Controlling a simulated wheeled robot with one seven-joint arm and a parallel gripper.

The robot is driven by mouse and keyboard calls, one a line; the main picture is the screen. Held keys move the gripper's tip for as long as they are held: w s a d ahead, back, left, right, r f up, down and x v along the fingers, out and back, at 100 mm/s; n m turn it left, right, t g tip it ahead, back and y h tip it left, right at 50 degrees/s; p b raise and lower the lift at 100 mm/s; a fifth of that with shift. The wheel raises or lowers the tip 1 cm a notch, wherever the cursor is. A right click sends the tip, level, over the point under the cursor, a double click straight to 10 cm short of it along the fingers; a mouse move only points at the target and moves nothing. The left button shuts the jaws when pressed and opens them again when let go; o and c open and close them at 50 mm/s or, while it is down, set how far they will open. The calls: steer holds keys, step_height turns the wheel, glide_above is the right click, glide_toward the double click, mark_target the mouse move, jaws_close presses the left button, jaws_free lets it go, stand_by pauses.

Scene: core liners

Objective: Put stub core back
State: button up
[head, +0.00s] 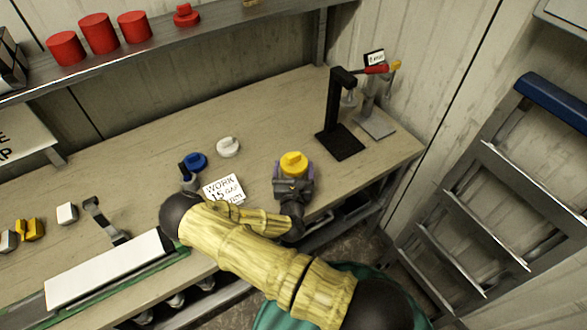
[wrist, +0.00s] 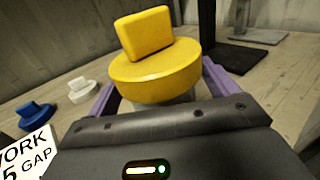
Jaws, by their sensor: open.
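A yellow round piece with a block-shaped grip on top (head: 293,162) stands at the front of the bench, on a pale base in the wrist view (wrist: 155,75). My gripper (head: 294,170) is open, with its purple fingers (wrist: 160,92) on either side of this piece; I cannot tell whether they touch it. A blue piece (head: 195,161) and a white piece (head: 228,147) of similar shape sit to the left; both also show in the wrist view. No label tells which piece is the stub core.
A sign reading "WORK 15 GAP" (head: 223,189) stands left of my gripper. A black stand (head: 341,143) with a red lever is behind right. Red cylinders (head: 100,33) sit on the shelf. A white tray (head: 105,270) lies front left.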

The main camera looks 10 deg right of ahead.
steer(key=shift+r, duration=0.2)
steer(key=b+v, duration=0.3)
steer(key=v, duration=0.8)
steer(key=shift+f+b, duration=0.15)
steer(key=shift+b, duration=0.2)
steer(key=shift+s+a, duration=0.15)
steer(key=shift+s, duration=0.35)
